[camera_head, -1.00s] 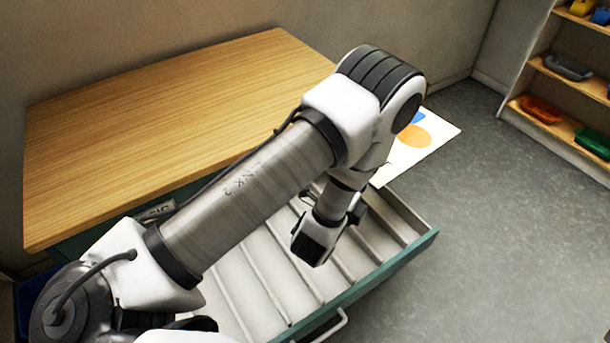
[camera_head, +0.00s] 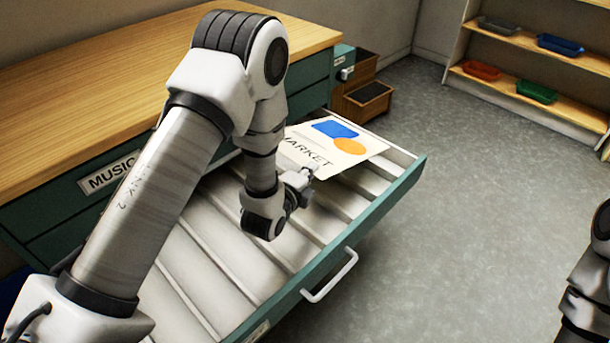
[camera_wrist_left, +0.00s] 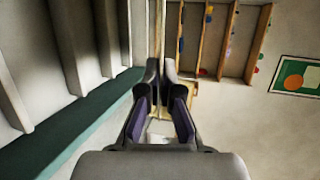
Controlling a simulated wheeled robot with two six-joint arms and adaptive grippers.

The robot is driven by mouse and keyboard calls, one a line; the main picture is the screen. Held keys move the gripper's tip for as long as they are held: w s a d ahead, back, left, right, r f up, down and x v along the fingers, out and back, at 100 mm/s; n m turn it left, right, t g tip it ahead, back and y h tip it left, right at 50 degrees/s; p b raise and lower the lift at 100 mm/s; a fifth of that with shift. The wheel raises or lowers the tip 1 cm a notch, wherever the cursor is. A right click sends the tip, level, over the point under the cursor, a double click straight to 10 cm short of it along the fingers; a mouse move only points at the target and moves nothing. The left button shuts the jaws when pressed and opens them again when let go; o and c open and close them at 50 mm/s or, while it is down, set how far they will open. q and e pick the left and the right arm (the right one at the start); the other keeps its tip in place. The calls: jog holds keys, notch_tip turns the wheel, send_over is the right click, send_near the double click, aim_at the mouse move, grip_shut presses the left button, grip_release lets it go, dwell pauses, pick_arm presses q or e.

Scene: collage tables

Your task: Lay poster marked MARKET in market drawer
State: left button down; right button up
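The poster marked MARKET (camera_head: 340,145), a white sheet with a blue shape and an orange disc, shows in the head view above the far right part of an open drawer (camera_head: 345,255). Whether it touches the drawer floor I cannot tell. The drawer is teal-fronted with pale, ridged inside; the label on its front is cut off and unreadable. My left gripper (camera_head: 301,184) is at the poster's near edge and appears shut on it. In the left wrist view the fingers (camera_wrist_left: 162,85) are close together. My right gripper is out of view; only part of that arm shows.
The wooden-topped teal cabinet (camera_head: 110,95) has a MUSIC label (camera_head: 110,172) on its front. Small brown boxes (camera_head: 366,100) stand beyond it. Shelves (camera_head: 535,50) with coloured trays are at the far right. Grey floor (camera_head: 450,190) lies clear right of the drawer.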

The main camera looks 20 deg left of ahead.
pick_arm(q)
jog(key=w+d+f+b, duration=0.2)
jog(key=w+f+b, duration=0.3)
jog(key=f, duration=0.3)
jog(key=shift+w+f+b, duration=0.25)
jog(key=shift+w+b, duration=0.05)
jog(key=shift+b, duration=0.2)
jog(key=c, duration=0.8)
grip_release()
jog(key=shift+c, duration=0.2)
jog(key=s+a+r+p, duration=0.2)
jog(key=s+a, duration=0.1)
jog(key=s, duration=0.5)
jog(key=shift+r+p, duration=0.3)
jog(key=shift+p, duration=0.1)
